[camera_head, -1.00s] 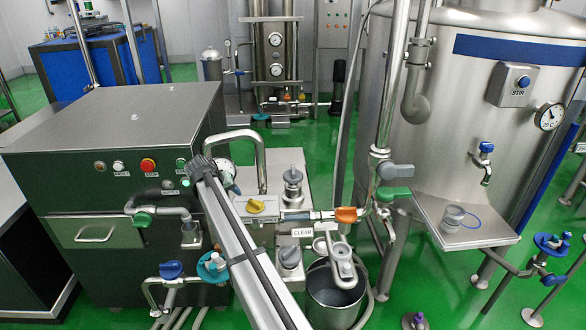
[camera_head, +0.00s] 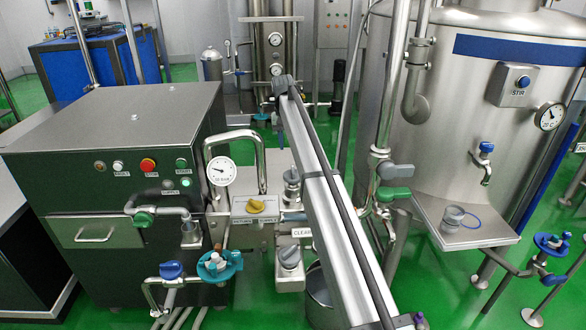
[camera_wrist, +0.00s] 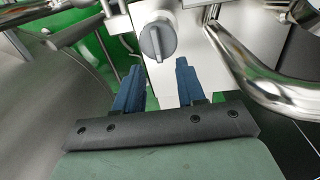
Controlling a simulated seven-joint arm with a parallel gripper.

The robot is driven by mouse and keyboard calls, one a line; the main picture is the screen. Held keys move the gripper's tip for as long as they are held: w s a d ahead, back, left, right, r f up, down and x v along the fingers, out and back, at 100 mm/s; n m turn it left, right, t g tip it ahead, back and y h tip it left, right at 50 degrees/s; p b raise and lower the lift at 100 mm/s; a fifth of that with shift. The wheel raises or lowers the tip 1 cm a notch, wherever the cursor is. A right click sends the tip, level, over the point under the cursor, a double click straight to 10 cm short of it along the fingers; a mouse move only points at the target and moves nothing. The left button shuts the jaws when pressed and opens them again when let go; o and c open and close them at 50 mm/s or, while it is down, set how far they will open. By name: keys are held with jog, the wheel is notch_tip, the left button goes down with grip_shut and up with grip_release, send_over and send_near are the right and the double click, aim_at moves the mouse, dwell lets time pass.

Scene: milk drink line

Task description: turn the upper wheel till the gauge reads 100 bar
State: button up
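The pressure gauge (camera_head: 221,171) has a round white dial in the head view, with its needle left of centre; I cannot read the exact value. The upper grey wheel (camera_head: 291,177) stands on the pale block, partly covered by my arm. A lower grey wheel (camera_head: 289,256) sits nearer, above the CLEAR-side hoses. My gripper (camera_wrist: 158,64) shows in the wrist view with two blue fingers apart and nothing between them. A grey knob (camera_wrist: 156,41) on a pale plate lies beyond the fingertips, apart from them; I cannot tell which wheel it is.
A bent steel pipe (camera_head: 262,150) rises between gauge and upper wheel; a steel pipe (camera_wrist: 262,100) also curves right of my fingers. A steel bucket (camera_head: 321,297) and a tank (camera_head: 450,130) stand to the right.

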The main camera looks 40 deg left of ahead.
aim_at(293, 169)
jog(key=shift+g+y, duration=0.3)
jog(key=f, duration=0.4)
jog(key=w+f, duration=0.1)
jog(key=f, duration=0.3)
jog(key=w+f, duration=0.1)
jog(key=f, duration=0.3)
jog(key=shift+w+d, duration=0.15)
jog(key=shift+w, duration=0.05)
grip_shut()
